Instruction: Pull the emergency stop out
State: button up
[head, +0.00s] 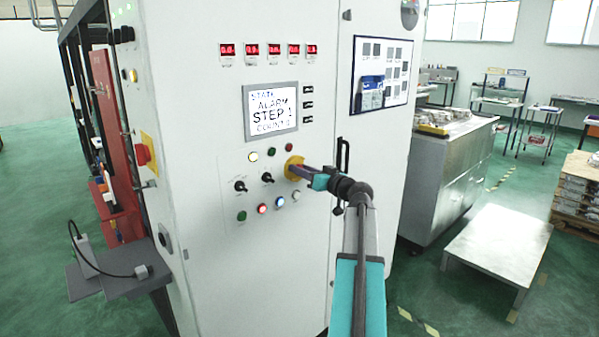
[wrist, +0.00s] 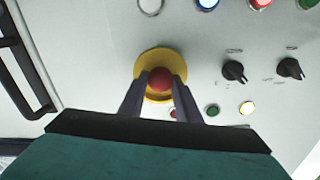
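The emergency stop is a red round button (wrist: 160,79) on a yellow round plate (wrist: 150,56), on the front of a white machine cabinet. In the head view the plate (head: 290,161) shows beside my gripper (head: 297,169), which hides the red button. In the wrist view my gripper (wrist: 161,77) points straight at the panel. Its two dark fingers lie on the left and right sides of the button, with no clear gap to it. I cannot tell from these frames how far the button stands out.
Black selector knobs (head: 240,186) and small lamps (head: 263,209) sit close to the stop. A black door handle (head: 343,155) is just right of it. A red-and-yellow switch (head: 143,155) is on the cabinet's left side.

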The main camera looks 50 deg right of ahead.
jog(key=shift+s+f+b, duration=0.15)
jog(key=shift+b, duration=0.4)
grip_shut()
jog(key=shift+s+b, duration=0.55)
jog(key=shift+b, duration=0.55)
jog(key=o, duration=1.2)
grip_release()
jog(key=shift+s, duration=0.15)
jog(key=shift+c, duration=0.2)
